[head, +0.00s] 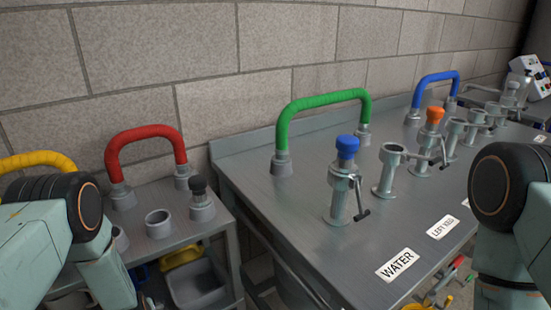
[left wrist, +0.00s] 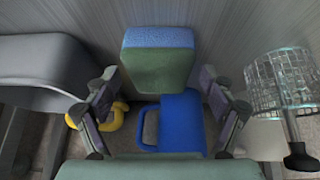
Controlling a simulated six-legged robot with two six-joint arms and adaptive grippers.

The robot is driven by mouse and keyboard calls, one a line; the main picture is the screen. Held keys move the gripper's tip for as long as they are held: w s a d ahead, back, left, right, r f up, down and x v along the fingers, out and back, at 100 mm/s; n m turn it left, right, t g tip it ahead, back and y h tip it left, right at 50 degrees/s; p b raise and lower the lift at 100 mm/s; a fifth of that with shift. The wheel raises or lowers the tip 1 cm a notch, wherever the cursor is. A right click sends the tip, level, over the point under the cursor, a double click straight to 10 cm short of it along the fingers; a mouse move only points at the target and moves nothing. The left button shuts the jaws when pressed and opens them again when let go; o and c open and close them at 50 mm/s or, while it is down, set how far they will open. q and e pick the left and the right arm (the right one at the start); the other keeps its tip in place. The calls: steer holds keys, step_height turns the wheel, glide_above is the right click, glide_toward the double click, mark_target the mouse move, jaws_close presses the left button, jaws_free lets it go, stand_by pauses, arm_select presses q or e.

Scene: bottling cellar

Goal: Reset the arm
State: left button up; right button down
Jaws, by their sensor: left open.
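My left gripper (left wrist: 158,82) shows in the left wrist view with its two fingers spread apart and nothing between the pads. Beyond the fingers lie a blue and green block (left wrist: 160,62), like a sponge, and a blue piece with a loop handle (left wrist: 182,122). I cannot tell how far the fingers are from them. In the head view my arm links show at the lower left and right edges. Neither gripper shows there, and my right gripper is out of sight.
A metal bench (head: 285,215) carries a green pipe (head: 322,99), a blue-capped valve (head: 346,148) and other fittings. A lower bench at left has a red pipe (head: 146,135). A grey bin (left wrist: 45,65) and a clear mesh container (left wrist: 280,80) flank the left gripper.

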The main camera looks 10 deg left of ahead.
arm_select(q)
step_height(320, 180, up, 7)
steer(key=p, duration=0.2)
steer(key=shift+f+p, duration=0.15)
steer(key=shift+p, duration=0.15)
steer(key=shift+s+d+r, duration=0.25)
steer(key=shift+s+d, duration=0.25)
steer(key=shift+s, duration=0.05)
steer(key=s+d+p, duration=0.3)
steer(key=s+d, duration=0.9)
steer(key=s, duration=0.2)
steer(key=w+d+r+m+h+p, duration=0.1)
steer(key=d+r+m+h+p, duration=0.1)
steer(key=r, duration=0.8)
steer(key=d+r+m+t+h+p, duration=0.1)
steer(key=d+r+m+h+p, duration=0.2)
steer(key=d+r+m+p, duration=0.2)
steer(key=shift+w+d+r+m, duration=0.55)
steer(key=shift+d+r, duration=0.9)
steer(key=shift+r, duration=1.8)
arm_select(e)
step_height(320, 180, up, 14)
arm_select(q)
steer(key=shift+s+a+p, duration=0.1)
steer(key=shift+s+p, duration=0.2)
steer(key=shift+p, duration=0.05)
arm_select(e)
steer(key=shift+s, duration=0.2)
